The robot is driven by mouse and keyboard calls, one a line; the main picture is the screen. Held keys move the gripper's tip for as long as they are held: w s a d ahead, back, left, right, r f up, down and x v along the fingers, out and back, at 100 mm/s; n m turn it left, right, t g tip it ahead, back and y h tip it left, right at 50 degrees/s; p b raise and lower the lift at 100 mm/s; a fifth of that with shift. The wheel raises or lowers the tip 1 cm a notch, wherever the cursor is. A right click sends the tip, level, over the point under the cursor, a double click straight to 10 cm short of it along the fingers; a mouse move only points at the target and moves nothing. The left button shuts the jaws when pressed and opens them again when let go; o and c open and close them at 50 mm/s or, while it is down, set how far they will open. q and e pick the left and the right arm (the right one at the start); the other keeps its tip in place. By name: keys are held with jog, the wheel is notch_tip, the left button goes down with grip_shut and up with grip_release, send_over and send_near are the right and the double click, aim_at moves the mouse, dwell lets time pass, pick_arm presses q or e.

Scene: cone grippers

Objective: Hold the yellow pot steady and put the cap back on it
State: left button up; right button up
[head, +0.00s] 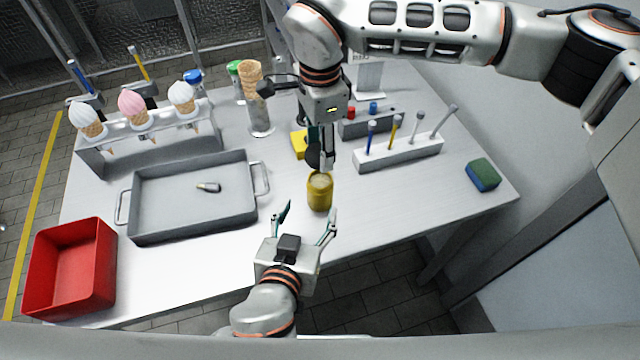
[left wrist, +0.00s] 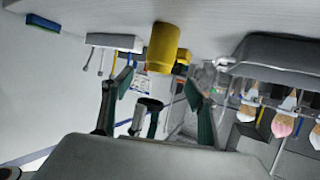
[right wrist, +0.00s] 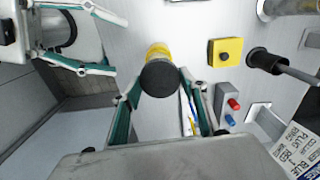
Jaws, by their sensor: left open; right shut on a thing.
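The yellow pot (head: 320,194) stands upright on the table near its front edge, with a pale top showing. It also shows in the left wrist view (left wrist: 163,48) and in the right wrist view (right wrist: 157,51). The dark round cap (right wrist: 160,78) is between the fingers of my right gripper (head: 324,160), which is shut on it above the pot. The cap looks apart from the pot in the left wrist view (left wrist: 150,103). My left gripper (head: 308,221) is open and empty, in front of the pot, its fingers spread and not touching it.
A grey tray (head: 150,225) with a small object lies left of the pot. A red bin (head: 100,262) stands at the front left. A white rack (head: 372,160) and a yellow box (head: 298,144) are behind the pot; a blue-green sponge (head: 483,175) lies right.

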jog(key=shift+s, duration=0.25)
jog(key=shift+w, duration=0.1)
pick_arm(q)
jog(key=x, duration=1.1)
jog(key=shift+w+f, duration=0.15)
jog(key=shift+w, duration=0.25)
grip_shut()
pick_arm(e)
send_over(319, 183)
jog(key=shift+f, duration=2.5)
